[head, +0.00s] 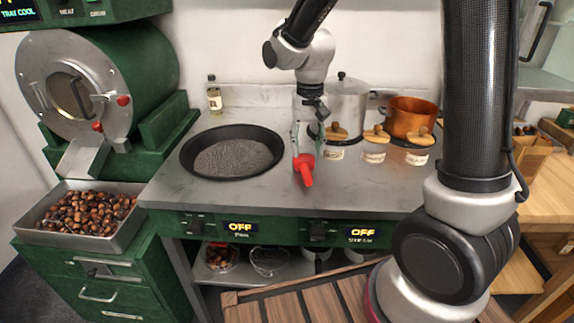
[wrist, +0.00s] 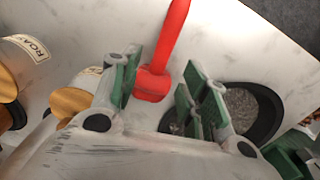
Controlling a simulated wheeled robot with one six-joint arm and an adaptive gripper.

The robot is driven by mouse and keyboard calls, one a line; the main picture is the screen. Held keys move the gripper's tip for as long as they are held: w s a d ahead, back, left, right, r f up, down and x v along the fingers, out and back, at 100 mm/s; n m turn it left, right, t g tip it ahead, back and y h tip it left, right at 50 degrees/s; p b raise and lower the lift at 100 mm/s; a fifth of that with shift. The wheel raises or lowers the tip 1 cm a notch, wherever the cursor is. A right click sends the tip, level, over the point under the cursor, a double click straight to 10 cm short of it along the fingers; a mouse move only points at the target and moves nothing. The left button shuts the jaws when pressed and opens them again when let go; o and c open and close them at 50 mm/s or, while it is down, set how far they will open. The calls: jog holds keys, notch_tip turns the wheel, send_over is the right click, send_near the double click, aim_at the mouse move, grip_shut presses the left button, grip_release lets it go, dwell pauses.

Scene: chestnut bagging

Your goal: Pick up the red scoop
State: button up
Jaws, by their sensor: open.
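The red scoop (head: 305,172) lies on the grey metal counter, right of the black pan, with its handle toward the counter's front edge. In the wrist view the scoop (wrist: 154,83) has its squarish head near the space between my fingers, and its handle runs up and away. My gripper (head: 304,148) is open above the scoop, fingers pointing down. In the wrist view my gripper (wrist: 160,92) shows its green-padded fingers apart, one on each side of the scoop's head. I cannot tell how far above the scoop the fingertips are.
The black pan (head: 191,157) is left of the scoop. Several wooden-lidded jars (head: 375,153), a steel pot (head: 347,103) and a copper pot (head: 410,120) stand right and behind. A chestnut tray (head: 45,236) is far left. The counter front is clear.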

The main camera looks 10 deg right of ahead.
aim_at(306, 167)
jog(key=f, duration=0.7)
jog(key=shift+s+a+f, duration=0.2)
jog(key=shift+f, duration=0.2)
jog(key=shift+c, duration=0.4)
grip_shut()
